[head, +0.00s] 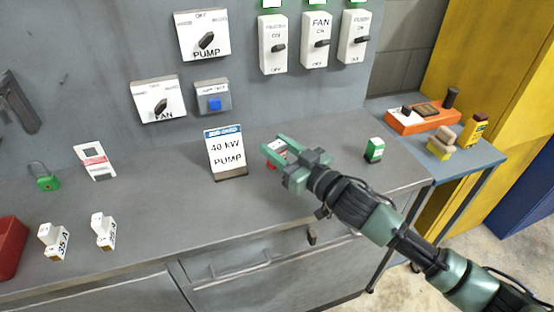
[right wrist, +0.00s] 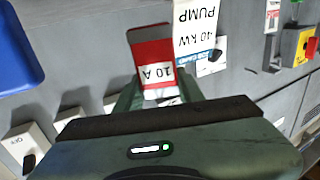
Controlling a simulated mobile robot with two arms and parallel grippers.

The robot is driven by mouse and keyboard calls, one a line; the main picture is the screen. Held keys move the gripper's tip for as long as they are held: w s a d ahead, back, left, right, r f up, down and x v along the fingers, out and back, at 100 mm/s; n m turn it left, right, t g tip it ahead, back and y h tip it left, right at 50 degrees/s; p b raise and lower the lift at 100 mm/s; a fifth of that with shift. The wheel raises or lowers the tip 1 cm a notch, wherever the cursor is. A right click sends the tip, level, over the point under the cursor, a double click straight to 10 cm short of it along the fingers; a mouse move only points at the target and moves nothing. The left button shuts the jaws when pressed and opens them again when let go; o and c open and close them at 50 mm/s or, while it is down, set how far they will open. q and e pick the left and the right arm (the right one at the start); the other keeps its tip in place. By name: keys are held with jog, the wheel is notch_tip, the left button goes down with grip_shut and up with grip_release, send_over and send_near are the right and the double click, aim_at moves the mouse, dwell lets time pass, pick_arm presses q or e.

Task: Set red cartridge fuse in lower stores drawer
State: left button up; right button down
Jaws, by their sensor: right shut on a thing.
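My right gripper (head: 275,152) is shut on the red cartridge fuse (head: 273,163), above the bench near its middle. In the right wrist view, the fuse (right wrist: 152,50) is red with a white label reading 10 A, and it sticks out beyond the gripper (right wrist: 158,92). Below the bench top are grey drawer fronts (head: 290,262) with a long bar handle (head: 232,273). They look shut, and I cannot tell which one is the lower stores drawer. My left gripper is not in view.
A 40 kW PUMP sign (head: 227,155) stands just left of the gripper. A green and white fuse (head: 374,150) stands to the right, two white 35 A fuses (head: 53,241) at the left. A padlock (head: 46,180) is near the wall. The bench front is clear.

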jog(key=shift+f, duration=1.95)
jog(key=shift+f, duration=0.1)
jog(key=c, duration=0.9)
grip_release()
